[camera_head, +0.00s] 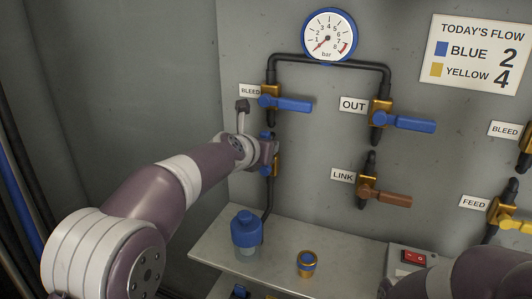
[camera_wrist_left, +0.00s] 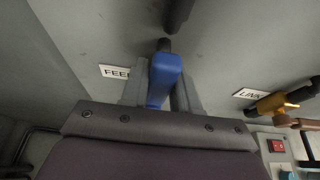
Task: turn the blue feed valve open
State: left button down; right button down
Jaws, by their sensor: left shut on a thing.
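The blue feed valve shows in the left wrist view as a blue lever (camera_wrist_left: 162,78) beside the partly covered FEED label (camera_wrist_left: 114,71). My left gripper (camera_wrist_left: 161,88) is shut on this lever, one finger on each side. In the head view my left gripper (camera_head: 270,152) is at the valve on the left pipe, below the blue bleed valve (camera_head: 290,104). Most of the feed valve is hidden behind my gripper there; part of its brass body (camera_head: 277,163) shows. My right gripper is not in view.
The blue out valve (camera_head: 403,122), brown link valve (camera_head: 385,194) and yellow feed valve (camera_head: 514,226) are to the right. A pressure gauge (camera_head: 330,35) sits above, its needle low. A blue-capped bottle (camera_head: 247,232) and a brass-and-blue fitting (camera_head: 307,263) stand on the shelf (camera_head: 345,255) below.

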pick_arm(q)
jog(key=shift+f, duration=0.1)
jog(key=c, duration=0.9)
grip_release()
jog(key=shift+s, duration=0.1)
jog(key=p+v, duration=0.1)
jog(key=v, duration=1.1)
jog(key=shift+s+a+r, duration=0.15)
jog(key=shift+a+r, duration=0.05)
